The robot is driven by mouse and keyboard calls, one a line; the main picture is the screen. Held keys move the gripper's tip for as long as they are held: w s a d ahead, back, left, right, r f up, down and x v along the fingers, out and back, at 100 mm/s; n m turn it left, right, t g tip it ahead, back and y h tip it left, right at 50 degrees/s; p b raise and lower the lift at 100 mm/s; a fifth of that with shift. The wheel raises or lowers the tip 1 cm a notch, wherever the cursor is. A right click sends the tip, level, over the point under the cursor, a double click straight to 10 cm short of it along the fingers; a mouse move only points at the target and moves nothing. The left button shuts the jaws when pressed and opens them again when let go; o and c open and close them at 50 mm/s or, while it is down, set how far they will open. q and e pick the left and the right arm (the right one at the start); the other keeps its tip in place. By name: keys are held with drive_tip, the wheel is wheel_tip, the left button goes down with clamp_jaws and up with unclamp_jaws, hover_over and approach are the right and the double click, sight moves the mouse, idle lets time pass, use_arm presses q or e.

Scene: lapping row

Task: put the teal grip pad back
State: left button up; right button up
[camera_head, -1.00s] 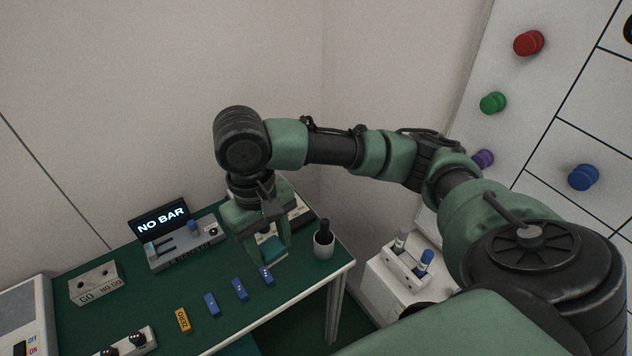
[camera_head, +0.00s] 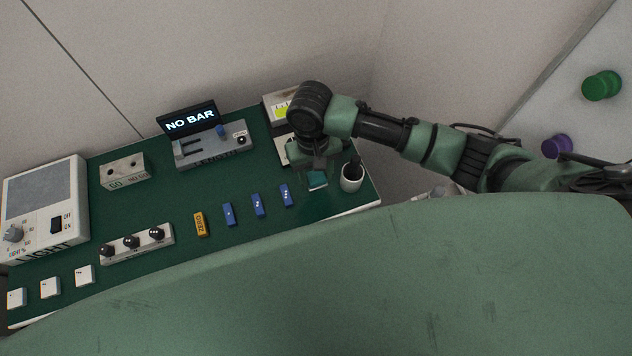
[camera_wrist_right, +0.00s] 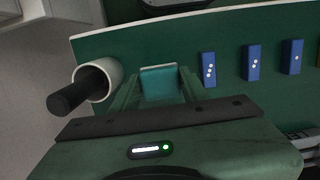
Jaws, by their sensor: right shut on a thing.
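The teal grip pad (camera_head: 317,181) is between the fingers of my right gripper (camera_head: 318,175), low over the green bench top near its right end. In the right wrist view the pad (camera_wrist_right: 159,82) sits between the two green fingers, and the gripper (camera_wrist_right: 160,90) is shut on it. The pad is just left of the white cup (camera_head: 352,181) in the head view. I cannot tell whether the pad touches the bench. My left gripper is not in view.
The cup holds a dark-handled tool. Several blue bars (camera_head: 257,205) and a yellow ZERO bar (camera_head: 200,224) lie left of the pad. A length gauge (camera_head: 212,149) reading NO BAR stands behind. Bare green bench lies between gauge and bars.

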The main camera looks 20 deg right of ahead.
sight(315, 191)
drive_tip(key=shift+a+f, duration=0.15)
drive_tip(key=shift+f, duration=0.55)
wheel_tip(315, 191, down, 4)
drive_tip(key=shift+s+r, duration=0.1)
drive_tip(key=shift+r, duration=0.15)
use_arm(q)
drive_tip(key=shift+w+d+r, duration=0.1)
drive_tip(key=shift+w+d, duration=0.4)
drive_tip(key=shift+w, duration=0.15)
use_arm(e)
drive_tip(key=shift+f, duration=0.25)
drive_tip(key=shift+f, duration=0.1)
drive_tip(key=o, duration=1)
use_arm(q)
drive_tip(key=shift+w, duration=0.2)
use_arm(e)
drive_tip(key=shift+o, duration=1)
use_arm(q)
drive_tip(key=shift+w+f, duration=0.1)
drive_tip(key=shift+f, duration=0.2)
use_arm(e)
drive_tip(key=r, duration=0.4)
drive_tip(key=w+r, duration=0.1)
drive_tip(key=r, duration=0.7)
drive_tip(key=shift+w+r, duration=0.1)
drive_tip(key=shift+w, duration=0.15)
